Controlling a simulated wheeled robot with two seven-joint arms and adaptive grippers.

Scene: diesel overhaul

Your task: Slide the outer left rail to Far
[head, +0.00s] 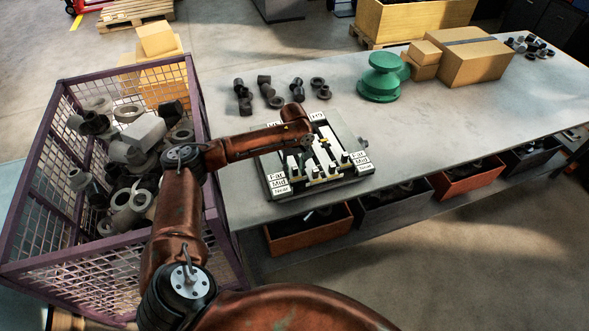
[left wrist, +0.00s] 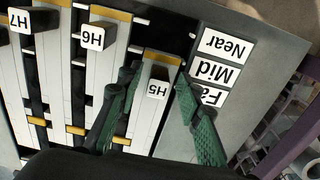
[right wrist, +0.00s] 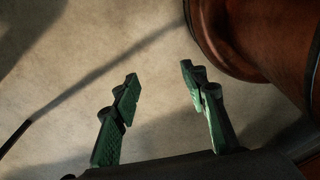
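The slide board (head: 365,176) lies on the grey bench, with Far, Mid and Near labels along its left side. In the left wrist view it appears upside down, and the outer left rail (left wrist: 143,125) runs beside the labels. Its dark handle, tagged H5 (left wrist: 158,89), stands about level with the Mid label (left wrist: 213,72). My left gripper (left wrist: 157,78) is open, with one green finger on each side of the H5 handle and small gaps showing. In the head view my left arm covers part of the board. My right gripper (right wrist: 160,82) is open and empty above the floor.
Neighbouring handles H6 (left wrist: 94,37) and H7 (left wrist: 20,20) stand close by. A purple mesh cage (head: 40,215) of parts is left of the bench. Dark fittings (head: 268,92), a green part (head: 381,78) and cardboard boxes (head: 478,60) sit beyond the board.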

